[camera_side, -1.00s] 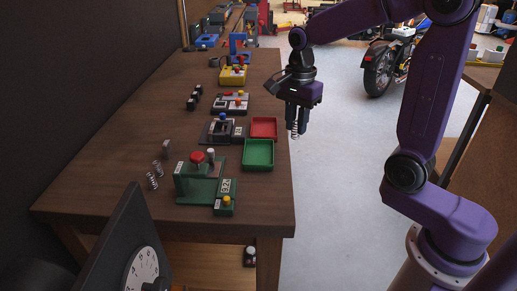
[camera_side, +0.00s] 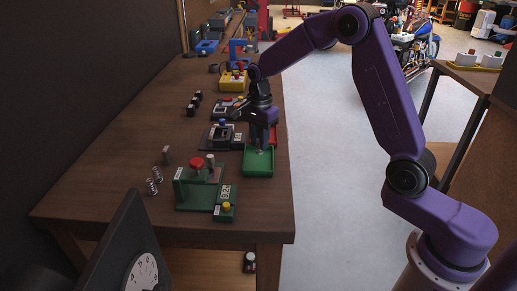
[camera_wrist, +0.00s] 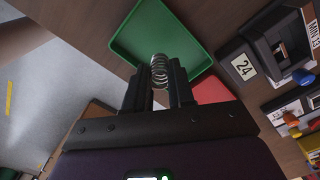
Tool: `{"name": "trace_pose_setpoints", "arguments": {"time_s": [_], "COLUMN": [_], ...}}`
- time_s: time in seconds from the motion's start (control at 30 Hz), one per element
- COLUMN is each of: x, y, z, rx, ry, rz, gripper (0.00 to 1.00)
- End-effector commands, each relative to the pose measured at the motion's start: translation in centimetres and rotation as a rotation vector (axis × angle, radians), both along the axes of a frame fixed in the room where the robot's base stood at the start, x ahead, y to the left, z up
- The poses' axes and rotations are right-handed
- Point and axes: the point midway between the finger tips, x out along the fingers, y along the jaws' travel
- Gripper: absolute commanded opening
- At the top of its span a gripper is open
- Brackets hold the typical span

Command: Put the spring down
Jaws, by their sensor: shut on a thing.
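My gripper (camera_side: 262,141) is over the green tray (camera_side: 258,168) near the table's right edge. In the wrist view my gripper (camera_wrist: 160,84) is shut on a silver coil spring (camera_wrist: 159,68), which sticks out past the fingertips. The green tray (camera_wrist: 138,18) lies beyond the spring in that view. In the side view the spring is small at the fingertips, and I cannot tell whether it touches the tray floor. The red tray (camera_wrist: 211,90) sits beside the green one, mostly hidden by my gripper in the side view.
Two other springs (camera_side: 153,182) stand at the table's left. A green fixture with a red knob (camera_side: 197,163) is in front of the green tray. A dark fixture marked 24 (camera_wrist: 243,66) is beside the trays. A yellow box (camera_side: 232,80) stands farther back.

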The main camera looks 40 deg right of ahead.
Motion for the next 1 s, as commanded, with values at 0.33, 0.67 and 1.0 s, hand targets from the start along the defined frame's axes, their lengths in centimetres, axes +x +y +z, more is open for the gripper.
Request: {"name": "trace_pose_setpoints", "arguments": {"time_s": [0.33,0.67,1.0], "x": [0.4,0.4,0.4], "y": [0.0,0.0,0.0], "z": [-3.5,-3.8,-3.9], "rx": [0.0,0.0,0.0], "ry": [0.002,0.0,0.0], "rz": [0.0,0.0,0.0], "gripper": [0.0,0.0,0.49]}}
